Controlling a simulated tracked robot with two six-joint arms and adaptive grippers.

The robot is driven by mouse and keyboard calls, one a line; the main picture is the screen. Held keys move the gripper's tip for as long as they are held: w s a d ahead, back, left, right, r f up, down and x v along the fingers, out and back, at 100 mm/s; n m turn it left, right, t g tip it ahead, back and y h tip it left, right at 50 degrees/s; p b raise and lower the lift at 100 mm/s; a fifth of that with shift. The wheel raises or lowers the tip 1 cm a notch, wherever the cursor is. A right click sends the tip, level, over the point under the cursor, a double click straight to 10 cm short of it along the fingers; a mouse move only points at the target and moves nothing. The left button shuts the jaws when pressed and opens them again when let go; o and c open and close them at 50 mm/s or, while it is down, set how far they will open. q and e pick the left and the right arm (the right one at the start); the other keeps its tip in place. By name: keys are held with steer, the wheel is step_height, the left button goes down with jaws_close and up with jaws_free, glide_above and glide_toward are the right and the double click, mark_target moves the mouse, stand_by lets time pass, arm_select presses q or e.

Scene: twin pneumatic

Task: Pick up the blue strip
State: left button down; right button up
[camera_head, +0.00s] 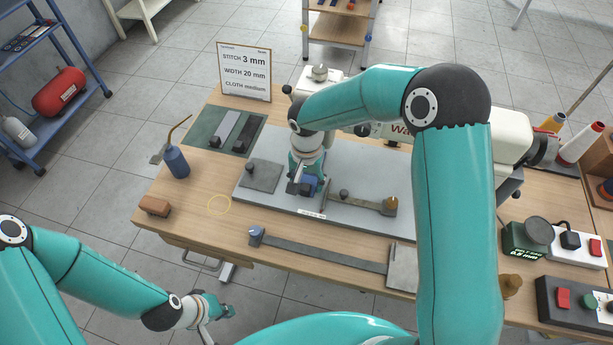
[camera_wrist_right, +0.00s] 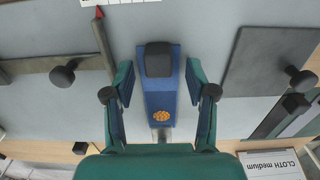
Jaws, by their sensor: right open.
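The blue strip (camera_wrist_right: 160,95) lies on the grey plate in the right wrist view, with a black knob on top and a small orange mark near its lower end. In the head view its blue body (camera_head: 309,182) shows in part under my right gripper (camera_head: 304,186). My right gripper is open, with one finger on each side of the strip in the wrist view (camera_wrist_right: 160,88) and a gap on both sides. My left gripper (camera_head: 214,306) hangs low in front of the table, away from the strip; its fingers are too small to read.
The grey plate (camera_head: 252,198) also bears a square grey piece (camera_head: 262,175) and a brown bar (camera_head: 352,204). A green mat (camera_head: 203,127) with grey and black strips lies behind. A blue oil bottle (camera_head: 176,162) and brown block (camera_head: 154,206) stand left. A long metal bar (camera_head: 325,251) lies in front.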

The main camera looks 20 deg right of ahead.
steer(key=shift+f, duration=0.2)
jaws_close()
steer(key=shift+r, duration=0.1)
